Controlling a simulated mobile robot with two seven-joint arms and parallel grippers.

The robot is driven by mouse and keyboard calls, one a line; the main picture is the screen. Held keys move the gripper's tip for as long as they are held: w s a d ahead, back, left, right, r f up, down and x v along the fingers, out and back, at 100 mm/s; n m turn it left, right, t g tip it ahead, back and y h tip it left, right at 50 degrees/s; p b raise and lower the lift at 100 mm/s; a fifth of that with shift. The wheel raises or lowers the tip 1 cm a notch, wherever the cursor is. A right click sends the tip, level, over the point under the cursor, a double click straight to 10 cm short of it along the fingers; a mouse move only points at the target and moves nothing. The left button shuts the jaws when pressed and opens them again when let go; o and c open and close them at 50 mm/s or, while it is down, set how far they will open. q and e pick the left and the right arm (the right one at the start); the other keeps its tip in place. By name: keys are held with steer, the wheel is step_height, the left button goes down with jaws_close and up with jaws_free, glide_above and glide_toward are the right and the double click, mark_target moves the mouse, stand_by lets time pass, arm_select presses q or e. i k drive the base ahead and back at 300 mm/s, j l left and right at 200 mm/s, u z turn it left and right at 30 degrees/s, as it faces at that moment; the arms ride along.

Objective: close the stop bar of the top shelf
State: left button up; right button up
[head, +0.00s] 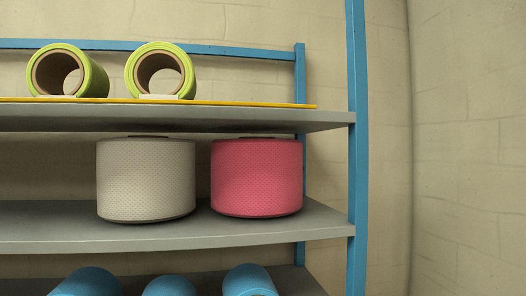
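The top shelf (200,119) is a grey board in a blue frame. A thin yellow bar (240,104), likely the stop bar, lies along its front edge. It runs from the left picture edge and its right end stops short of the blue front post (357,150). I cannot tell from this view whether it is latched. Two green rolls with brown cores, a left one (97,76) and a right one (189,72), lie behind the bar. Neither of my grippers is in view.
The middle shelf (250,232) holds a white roll (146,180) and a pink roll (257,178), both upright. Several blue rolls (248,281) lie on the lower level. A block wall (470,150) stands at the right, with clear room between it and the rack.

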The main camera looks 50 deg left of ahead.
mark_target(4, 100)
steer(key=u, duration=2.75)
